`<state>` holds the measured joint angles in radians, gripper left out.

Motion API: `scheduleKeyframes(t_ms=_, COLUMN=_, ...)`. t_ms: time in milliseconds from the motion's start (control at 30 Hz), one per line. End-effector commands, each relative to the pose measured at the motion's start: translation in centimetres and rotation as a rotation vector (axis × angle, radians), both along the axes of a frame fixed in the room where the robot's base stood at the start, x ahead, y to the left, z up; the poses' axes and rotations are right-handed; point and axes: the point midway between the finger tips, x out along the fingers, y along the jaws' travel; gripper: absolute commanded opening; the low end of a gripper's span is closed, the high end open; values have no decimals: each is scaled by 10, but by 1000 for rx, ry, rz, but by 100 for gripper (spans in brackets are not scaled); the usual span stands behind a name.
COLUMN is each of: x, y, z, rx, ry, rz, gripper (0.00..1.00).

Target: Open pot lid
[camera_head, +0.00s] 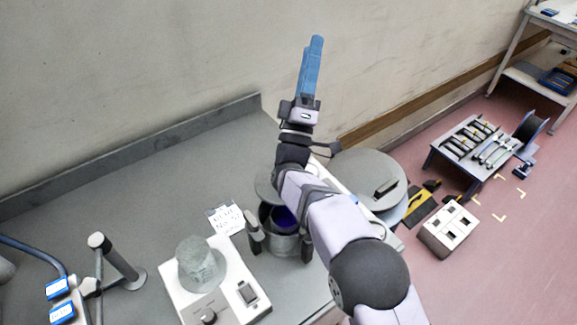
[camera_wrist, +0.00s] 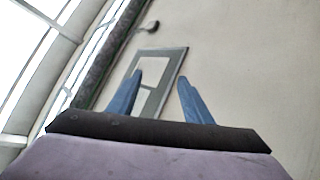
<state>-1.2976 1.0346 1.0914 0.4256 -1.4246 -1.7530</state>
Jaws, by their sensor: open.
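A grey pot (camera_head: 283,241) stands on the grey table, partly behind my arm. Its top is at least partly uncovered, showing a dark blue-purple inside. A grey disc (camera_head: 266,187), perhaps its lid, shows at the pot's back edge; my arm hides part of it, so I cannot tell how it is joined. Dark upright handles flank the pot. My gripper (camera_head: 315,39) is raised well above and away from the pot, its blue fingers pointing up. In the wrist view the two fingers (camera_wrist: 160,78) are apart with nothing between them.
A white appliance (camera_head: 238,283) with a grey cup-shaped part (camera_head: 201,263) stands left of the pot. A paper label (camera_head: 226,218) lies behind. A large round grey lid with a black handle (camera_head: 386,188) sits right of my arm. The table's back left is clear.

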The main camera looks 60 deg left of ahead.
Motion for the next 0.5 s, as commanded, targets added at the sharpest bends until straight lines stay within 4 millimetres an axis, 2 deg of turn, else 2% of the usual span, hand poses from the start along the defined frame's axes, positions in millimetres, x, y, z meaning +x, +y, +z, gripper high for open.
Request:
scheduleKeyframes(t_ms=133, x=0, y=4, z=-4, rx=-164, ry=-278, rz=-8, gripper=46)
scheduleKeyframes(t_ms=267, x=-7, y=6, z=-21, rx=-308, ry=-521, rz=-2, gripper=46)
scheduleKeyframes(t_ms=367, x=-14, y=4, z=-43, rx=-411, ry=-705, rz=10, gripper=46)
scheduleKeyframes(t_ms=500, x=-23, y=-6, z=-87, rx=-547, ry=-958, rz=43, gripper=46)
